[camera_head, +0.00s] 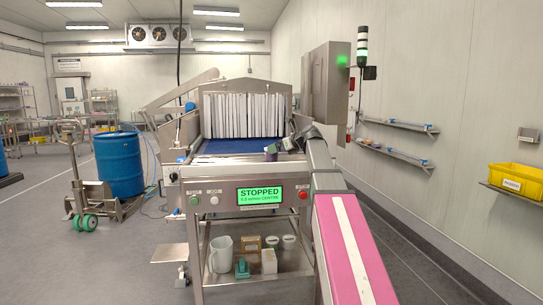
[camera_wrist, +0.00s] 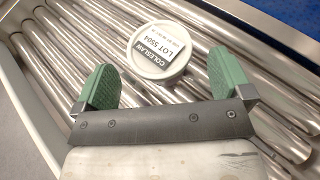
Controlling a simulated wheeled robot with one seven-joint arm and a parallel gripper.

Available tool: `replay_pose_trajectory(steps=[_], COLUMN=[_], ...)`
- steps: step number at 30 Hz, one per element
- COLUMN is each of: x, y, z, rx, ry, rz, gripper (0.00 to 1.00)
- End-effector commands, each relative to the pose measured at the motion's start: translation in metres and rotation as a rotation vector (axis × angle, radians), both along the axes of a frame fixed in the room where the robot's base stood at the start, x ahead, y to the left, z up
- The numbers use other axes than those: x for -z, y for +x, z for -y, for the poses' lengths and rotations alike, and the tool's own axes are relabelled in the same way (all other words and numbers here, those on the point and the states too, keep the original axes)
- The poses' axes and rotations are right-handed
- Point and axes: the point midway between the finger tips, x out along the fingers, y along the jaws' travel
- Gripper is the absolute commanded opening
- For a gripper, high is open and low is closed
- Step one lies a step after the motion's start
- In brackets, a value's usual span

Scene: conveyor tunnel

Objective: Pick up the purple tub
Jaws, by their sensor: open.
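In the wrist view a round white lid (camera_wrist: 158,50) shows from above, with a label reading COLESLAW, LOT 5504. It rests on the metal rollers. In the head view my gripper (camera_head: 286,144) is small, close to the tub's right.
The blue belt (camera_head: 240,146) runs into a tunnel with white strip curtains (camera_head: 243,115). The panel display (camera_head: 260,195) reads STOPPED. A shelf below holds a white jug (camera_head: 221,254) and other containers. A blue drum (camera_head: 119,164) stands left; a yellow bin (camera_head: 514,179) sits right.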

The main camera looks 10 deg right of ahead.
Motion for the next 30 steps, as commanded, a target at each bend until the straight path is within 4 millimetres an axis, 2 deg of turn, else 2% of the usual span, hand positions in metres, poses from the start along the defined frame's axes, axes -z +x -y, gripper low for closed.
replay_pose_trajectory(steps=[7,16,20,21,30], x=[0.013,0.016,0.016,0.016,0.015], y=[0.024,0.027,0.027,0.027,0.027], z=[-0.024,-0.028,-0.028,-0.028,-0.028], rx=[-0.001,0.0,0.0,0.0,0.0], ry=[0.001,0.001,0.0,0.0,0.0], rz=[-0.001,-0.001,0.0,0.0,0.0], gripper=[0.97,0.97,0.55,0.49,0.49])
